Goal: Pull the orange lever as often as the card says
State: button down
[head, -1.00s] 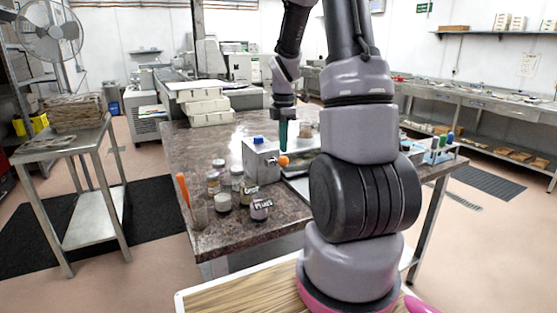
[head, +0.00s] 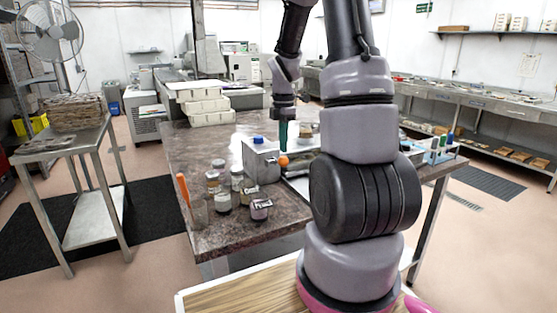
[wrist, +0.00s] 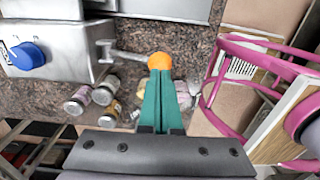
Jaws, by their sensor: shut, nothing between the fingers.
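The orange lever is a metal rod ending in an orange ball (head: 283,162), on the front of a grey metal box (head: 260,160) with a blue knob on top. In the wrist view the rod runs sideways from the box to the orange ball (wrist: 159,61). My gripper (head: 284,150) points down with its green fingers shut and empty, tips right at the ball. The green fingers also show in the wrist view (wrist: 159,75), just below the ball in the picture. I cannot tell whether they touch it. I cannot make out a readable card.
Several small jars (head: 223,201) and a cup with an orange-handled tool (head: 197,211) stand on the speckled tabletop (head: 240,232) in front of the box. White stacked blocks (head: 208,106) sit at the back left. A pink-framed object (wrist: 240,60) is at right in the wrist view.

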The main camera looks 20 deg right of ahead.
aim_at(284, 157)
jog(key=shift+f, duration=0.15)
jog(key=shift+s+f, duration=0.15)
jog(key=shift+f, duration=1.35)
jog(key=shift+s+f, duration=0.15)
jog(key=shift+f, duration=1.35)
jog(key=shift+w+f, duration=0.2)
jog(key=shift+f, duration=1.15)
jog(key=shift+r, duration=6.55)
